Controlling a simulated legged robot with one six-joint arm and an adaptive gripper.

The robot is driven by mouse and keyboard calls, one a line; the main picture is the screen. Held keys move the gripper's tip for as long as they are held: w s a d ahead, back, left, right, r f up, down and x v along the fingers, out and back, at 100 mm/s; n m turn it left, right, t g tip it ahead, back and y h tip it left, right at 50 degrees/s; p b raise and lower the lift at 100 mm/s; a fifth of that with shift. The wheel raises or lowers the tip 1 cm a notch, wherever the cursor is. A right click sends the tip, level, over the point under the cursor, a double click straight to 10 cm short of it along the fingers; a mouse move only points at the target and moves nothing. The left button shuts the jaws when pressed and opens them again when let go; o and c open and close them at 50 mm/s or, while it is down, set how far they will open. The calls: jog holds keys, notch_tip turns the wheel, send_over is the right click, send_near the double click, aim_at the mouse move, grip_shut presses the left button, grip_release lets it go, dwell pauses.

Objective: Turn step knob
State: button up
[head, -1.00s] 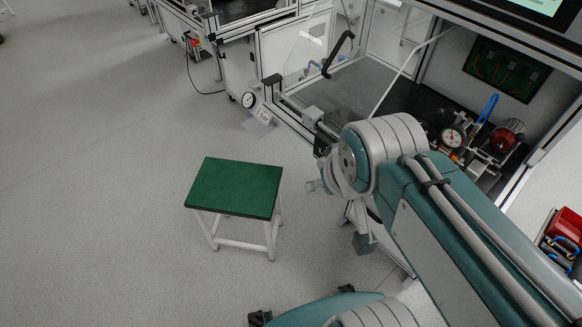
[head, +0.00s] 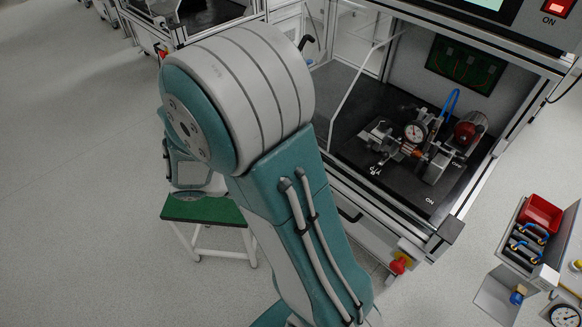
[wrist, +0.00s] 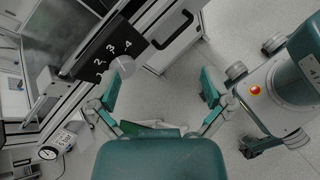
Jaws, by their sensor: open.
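In the wrist view a black plate (wrist: 92,62) carries the white numerals 2, 3 and 4. A pale round knob (wrist: 123,67) shows at its lower edge, apparently the step knob. My gripper (wrist: 161,86) is open and empty, its two teal fingers spread wide. In the head view my arm covers the knob's area and most of the gripper.
A green-topped stool (head: 207,210) stands on the floor behind my arm. The bench enclosure holds a test rig with a gauge (head: 415,132). A red emergency button (head: 399,266) sits on the bench front. Floor at left is open.

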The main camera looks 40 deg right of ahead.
jog(key=w+d+f+n+t+h, duration=0.1)
jog(key=w+f+n+t+h, duration=0.5)
jog(key=f+n, duration=0.5)
jog(key=shift+g+h, duration=0.3)
jog(key=d, duration=0.3)
jog(key=w+d, duration=0.1)
jog(key=d, duration=0.7)
jog(key=shift+w+d+f, duration=0.15)
jog(key=shift+f, duration=0.1)
jog(key=shift+m, duration=0.3)
jog(key=c, duration=1)
